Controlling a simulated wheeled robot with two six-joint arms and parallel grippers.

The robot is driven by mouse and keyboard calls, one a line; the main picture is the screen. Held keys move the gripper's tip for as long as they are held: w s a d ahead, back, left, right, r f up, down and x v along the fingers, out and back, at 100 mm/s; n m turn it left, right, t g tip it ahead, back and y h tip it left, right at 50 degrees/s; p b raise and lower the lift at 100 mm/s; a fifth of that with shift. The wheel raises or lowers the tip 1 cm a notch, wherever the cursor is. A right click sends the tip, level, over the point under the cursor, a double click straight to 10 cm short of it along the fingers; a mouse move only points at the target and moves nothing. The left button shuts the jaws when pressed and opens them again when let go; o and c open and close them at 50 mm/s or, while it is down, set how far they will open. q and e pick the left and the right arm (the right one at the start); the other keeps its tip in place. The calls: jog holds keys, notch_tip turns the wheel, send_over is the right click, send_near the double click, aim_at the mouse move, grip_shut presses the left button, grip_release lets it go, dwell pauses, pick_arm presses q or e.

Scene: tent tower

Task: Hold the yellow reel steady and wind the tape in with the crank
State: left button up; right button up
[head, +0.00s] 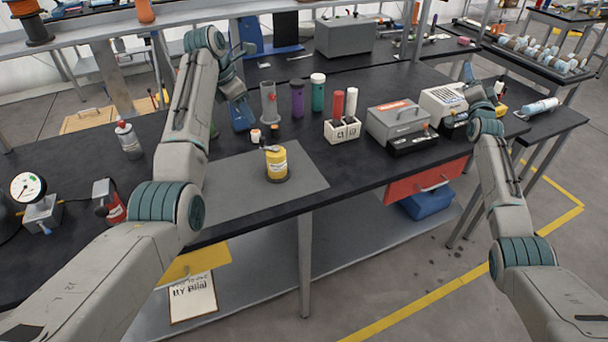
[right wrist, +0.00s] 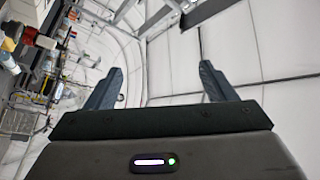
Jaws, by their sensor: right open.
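The yellow reel (head: 277,163) stands upright on a grey mat (head: 225,185) near the front of the black bench. My right gripper (head: 496,88) is far to the right of the reel, by the bench's right end. In the right wrist view my right gripper (right wrist: 160,88) is open, with nothing between its fingers.
Small cups (head: 256,136) and several cylinders stand behind the reel. A white holder (head: 342,131) with red and white tubes, a grey toolbox (head: 398,122) and a white device (head: 443,103) fill the right side. A spray bottle (head: 128,140) stands at left. The mat around the reel is clear.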

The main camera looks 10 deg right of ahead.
jog(key=w+a+f+m+y, duration=0.1)
jog(key=a+f+m+y, duration=0.15)
jog(key=a, duration=0.55)
jog(key=a+f+m+y, duration=0.15)
jog(key=a+m, duration=0.25)
jog(key=a, duration=0.4)
jog(key=m+g+y, duration=0.5)
jog(key=m+y, duration=0.5)
jog(key=y, duration=0.2)
send_near(282, 160)
jog(key=shift+w+a+r+n, duration=0.1)
jog(key=shift+w+a+n, duration=0.05)
jog(key=shift+w, duration=0.25)
jog(key=shift+w+a+r+n, duration=0.1)
jog(key=shift+w+a, duration=0.05)
jog(key=shift+w, duration=0.25)
jog(key=shift+w+a, duration=0.1)
jog(key=shift+a, duration=0.15)
jog(key=x, duration=1)
jog(key=shift+w+a+f, duration=0.1)
jog(key=shift+a, duration=0.05)
jog(key=shift+c, duration=0.3)
